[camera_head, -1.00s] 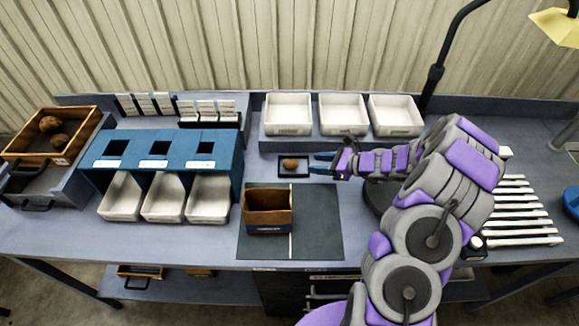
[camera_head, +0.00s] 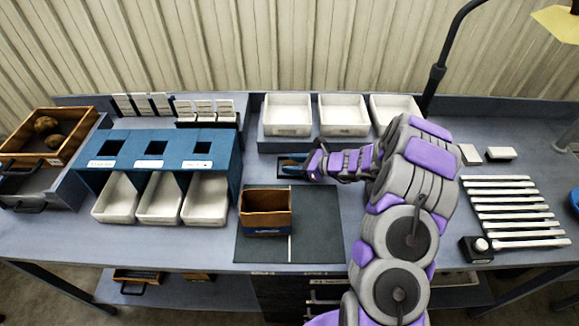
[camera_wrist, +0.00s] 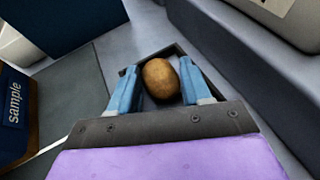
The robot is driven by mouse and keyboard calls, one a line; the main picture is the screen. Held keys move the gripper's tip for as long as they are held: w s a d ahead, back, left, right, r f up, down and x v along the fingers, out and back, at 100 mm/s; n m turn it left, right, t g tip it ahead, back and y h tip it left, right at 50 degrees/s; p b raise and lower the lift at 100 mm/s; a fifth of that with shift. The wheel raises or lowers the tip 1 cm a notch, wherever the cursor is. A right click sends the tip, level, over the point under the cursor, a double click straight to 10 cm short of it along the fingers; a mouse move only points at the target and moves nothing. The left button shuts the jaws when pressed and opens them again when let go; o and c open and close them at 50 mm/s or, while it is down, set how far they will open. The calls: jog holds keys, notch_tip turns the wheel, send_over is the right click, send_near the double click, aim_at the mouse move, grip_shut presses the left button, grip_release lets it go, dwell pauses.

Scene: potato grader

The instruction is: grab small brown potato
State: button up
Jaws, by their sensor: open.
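The small brown potato (camera_wrist: 160,79) lies in a small dark tray (camera_wrist: 176,49) on the bench. In the wrist view it sits between the two blue fingers of my gripper (camera_wrist: 158,84), one on each side. The fingers are open, and I cannot tell whether either touches the potato. In the head view my gripper (camera_head: 293,163) is over the tray (camera_head: 284,174), and its fingers hide most of the potato.
An open box (camera_head: 266,222) stands on a dark mat (camera_head: 315,220) in front of the tray. White bins (camera_head: 288,130) stand on a raised shelf behind. A blue sorter (camera_head: 222,165) with white bins is at left. A wooden drawer (camera_head: 78,148) holds larger potatoes.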

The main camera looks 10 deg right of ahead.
jog(key=c, duration=0.6)
jog(key=shift+r, duration=0.15)
jog(key=shift+c, duration=0.2)
